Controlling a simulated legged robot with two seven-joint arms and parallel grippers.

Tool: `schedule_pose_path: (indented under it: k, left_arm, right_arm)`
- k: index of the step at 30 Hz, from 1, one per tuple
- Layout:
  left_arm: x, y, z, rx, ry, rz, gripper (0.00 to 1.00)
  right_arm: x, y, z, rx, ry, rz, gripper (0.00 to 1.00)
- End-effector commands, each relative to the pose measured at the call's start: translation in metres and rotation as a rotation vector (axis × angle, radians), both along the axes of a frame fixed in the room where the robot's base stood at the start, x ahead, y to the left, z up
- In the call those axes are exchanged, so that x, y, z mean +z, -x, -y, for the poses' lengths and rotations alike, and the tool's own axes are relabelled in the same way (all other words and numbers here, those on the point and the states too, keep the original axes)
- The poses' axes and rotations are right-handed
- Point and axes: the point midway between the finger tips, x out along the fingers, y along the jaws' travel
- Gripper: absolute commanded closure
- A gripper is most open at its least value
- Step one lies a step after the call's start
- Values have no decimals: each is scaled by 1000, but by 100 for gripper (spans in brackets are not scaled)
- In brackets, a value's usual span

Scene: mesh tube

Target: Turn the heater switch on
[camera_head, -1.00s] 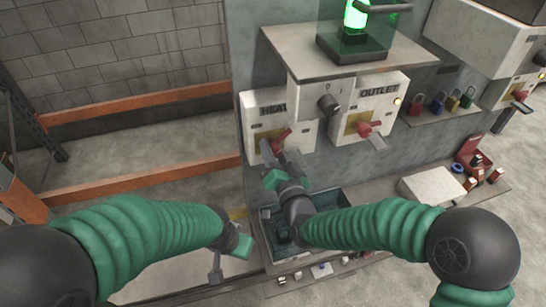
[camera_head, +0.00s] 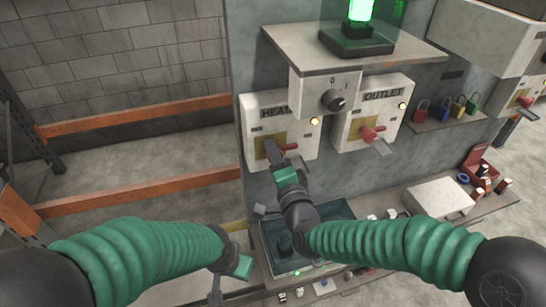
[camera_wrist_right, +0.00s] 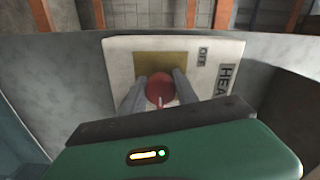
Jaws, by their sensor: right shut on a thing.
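The heater box (camera_head: 255,110) is a pale wall box marked "HEAT…" with a yellow plate and a lit amber lamp (camera_head: 314,121) at its upper right. Its red switch handle (camera_head: 290,147) points right in the head view. My right gripper (camera_head: 271,150) is at the handle. In the right wrist view the red handle (camera_wrist_right: 159,88) sits between the two grey fingers, which are shut on it; an "OFF" label (camera_wrist_right: 202,57) shows beside the yellow plate. My left gripper (camera_head: 216,283) hangs low, away from the box; its jaw opening is unclear.
The outlet box (camera_head: 345,128) with its own red handle (camera_head: 371,134) is to the right. A black rotary knob (camera_head: 333,100) sits between and above them, under a shelf (camera_head: 285,45) with a green lamp (camera_head: 361,10). Padlocks (camera_head: 458,104) hang further right. A tray (camera_head: 268,255) lies below.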

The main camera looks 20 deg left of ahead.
Motion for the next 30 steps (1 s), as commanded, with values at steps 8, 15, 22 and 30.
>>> schedule_pose_path:
  k: [8, 15, 22, 30]
  left_arm:
    - [-1, 0, 0, 0, 0, 0, 100]
    - [-1, 0, 0, 0, 0, 0, 100]
    - [-1, 0, 0, 0, 0, 0, 100]
    - [-2, 0, 0, 0, 0, 0, 100]
  right_arm:
    - [-2, -1, 2, -3, -17, -17, 100]
    - [-3, -1, 2, -3, -15, -17, 100]
    - [-2, -1, 1, -3, -15, -15, 43]
    - [-1, 0, 0, -1, -15, -12, 43]
